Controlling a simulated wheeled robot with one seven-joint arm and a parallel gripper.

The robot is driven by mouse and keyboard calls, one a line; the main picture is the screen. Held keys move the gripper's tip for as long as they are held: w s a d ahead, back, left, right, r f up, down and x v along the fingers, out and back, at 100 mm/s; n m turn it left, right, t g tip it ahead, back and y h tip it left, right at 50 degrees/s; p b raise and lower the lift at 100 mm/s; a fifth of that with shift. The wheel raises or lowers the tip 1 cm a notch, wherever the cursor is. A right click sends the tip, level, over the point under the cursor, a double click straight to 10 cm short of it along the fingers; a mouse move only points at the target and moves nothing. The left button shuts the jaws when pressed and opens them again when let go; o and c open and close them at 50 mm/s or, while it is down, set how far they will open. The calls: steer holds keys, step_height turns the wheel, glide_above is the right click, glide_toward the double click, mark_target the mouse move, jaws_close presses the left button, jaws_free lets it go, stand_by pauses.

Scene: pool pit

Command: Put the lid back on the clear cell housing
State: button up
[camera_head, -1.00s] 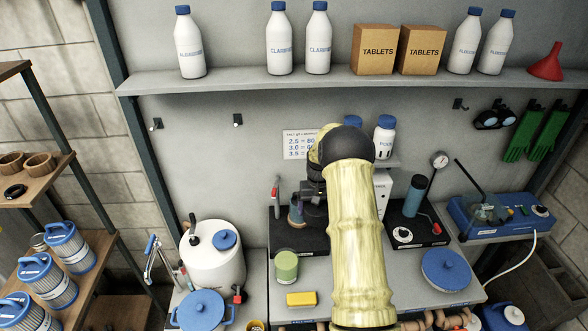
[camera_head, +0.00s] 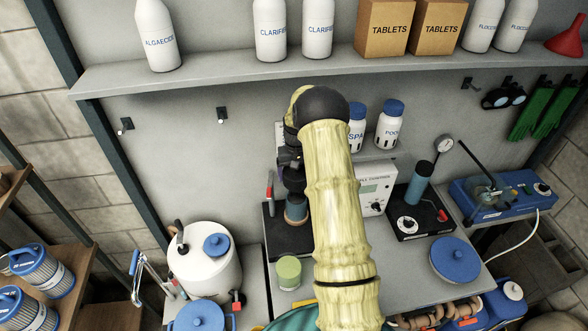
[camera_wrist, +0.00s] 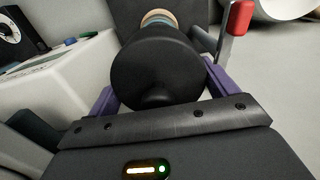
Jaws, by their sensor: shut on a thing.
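My gripper (camera_wrist: 158,95), with purple fingers, is shut around a broad black round part (camera_wrist: 155,65), which looks like the lid. In the wrist view it fills the space between the fingers. Beyond it show tan and teal rings (camera_wrist: 160,17) of a cylinder, partly hidden. In the head view a blue-and-brown cylinder (camera_head: 296,209), perhaps the cell housing, stands on a black base (camera_head: 282,238). The dark gripper (camera_head: 292,172) is directly above it. I cannot tell whether lid and cylinder touch. My arm covers the area to the right.
A red-handled lever (camera_head: 270,184) stands close left of the cylinder. A white control box (camera_head: 374,190) is close right. A green-lidded jar (camera_head: 288,272) stands in front. A blue unit with a clear bowl (camera_head: 489,187) is at right. The shelf (camera_head: 250,76) holds bottles.

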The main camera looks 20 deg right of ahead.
steer(key=shift+s+a, duration=0.1)
steer(key=shift+s, duration=0.15)
steer(key=shift+w+f+b, duration=0.2)
steer(key=shift+f+b, duration=0.65)
steer(key=shift+f, duration=0.8)
steer(key=shift+s+f+b, duration=0.2)
steer(key=shift+f+b, duration=0.45)
steer(key=shift+f, duration=0.3)
steer(key=shift+w+f+b, duration=0.1)
steer(key=shift+f+b, duration=0.2)
steer(key=shift+f, duration=0.3)
steer(key=shift+f+b, duration=0.15)
steer(key=shift+b, duration=0.4)
stand_by(0.4)
